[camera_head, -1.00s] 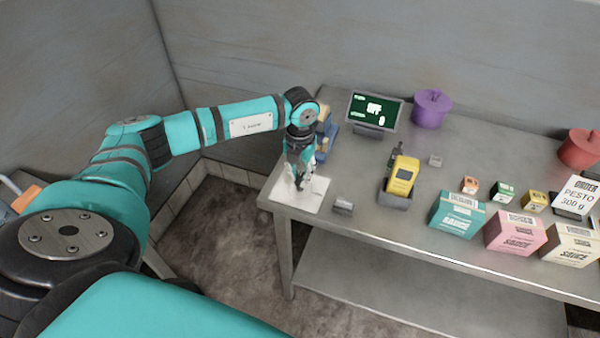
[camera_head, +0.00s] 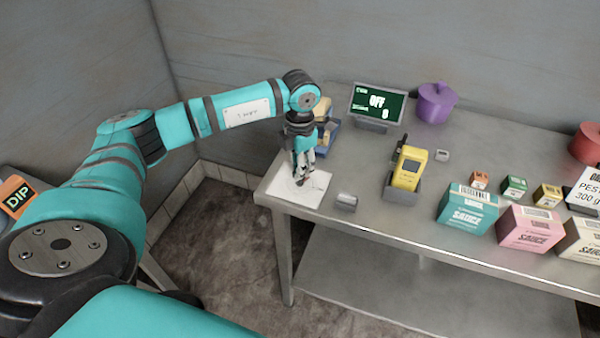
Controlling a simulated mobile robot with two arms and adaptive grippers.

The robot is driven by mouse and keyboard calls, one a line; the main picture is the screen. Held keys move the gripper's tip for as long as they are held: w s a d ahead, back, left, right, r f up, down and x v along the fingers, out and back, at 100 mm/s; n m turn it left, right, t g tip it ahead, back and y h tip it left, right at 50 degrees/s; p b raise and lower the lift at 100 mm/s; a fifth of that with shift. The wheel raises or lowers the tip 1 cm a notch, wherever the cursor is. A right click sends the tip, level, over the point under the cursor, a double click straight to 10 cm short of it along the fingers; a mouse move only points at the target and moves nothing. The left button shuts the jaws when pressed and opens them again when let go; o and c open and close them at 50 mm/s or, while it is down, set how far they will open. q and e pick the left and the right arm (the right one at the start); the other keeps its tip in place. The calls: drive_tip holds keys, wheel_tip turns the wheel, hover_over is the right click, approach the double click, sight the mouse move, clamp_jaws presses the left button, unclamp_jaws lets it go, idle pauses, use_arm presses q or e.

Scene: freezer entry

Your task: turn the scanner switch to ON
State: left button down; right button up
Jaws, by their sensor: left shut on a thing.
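A white plate (camera_head: 312,197) with faint dark markings lies flat at the left front corner of the steel table. My left gripper (camera_head: 302,181) points down over its middle and is shut on the scanner switch; the fingers hide the switch itself. A yellow scanner (camera_head: 408,170) stands in a grey cradle (camera_head: 400,197) to the right. The dark screen (camera_head: 377,103) at the back reads OFF, with a 0 below. My right gripper is not in view.
A blue holder (camera_head: 329,136) stands behind the gripper. A purple pot (camera_head: 434,104), several small boxes and larger sauce cartons (camera_head: 466,208) fill the right side. The table's front edge is close.

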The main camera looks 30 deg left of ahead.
use_arm(q)
drive_tip(key=m+b, duration=0.4)
drive_tip(key=m, duration=0.1)
drive_tip(key=shift+f+m, duration=0.15)
drive_tip(key=shift+m, duration=0.15)
drive_tip(key=m+b, duration=0.1)
drive_tip(key=m, duration=0.2)
drive_tip(key=shift+b, duration=0.4)
drive_tip(key=shift+m+b, duration=0.45)
drive_tip(key=shift+m, duration=0.55)
drive_tip(key=shift+r, duration=0.2)
drive_tip(key=c, duration=1.3)
unclamp_jaws()
drive_tip(key=shift+c, duration=0.2)
wheel_tip(320, 180, up, 12)
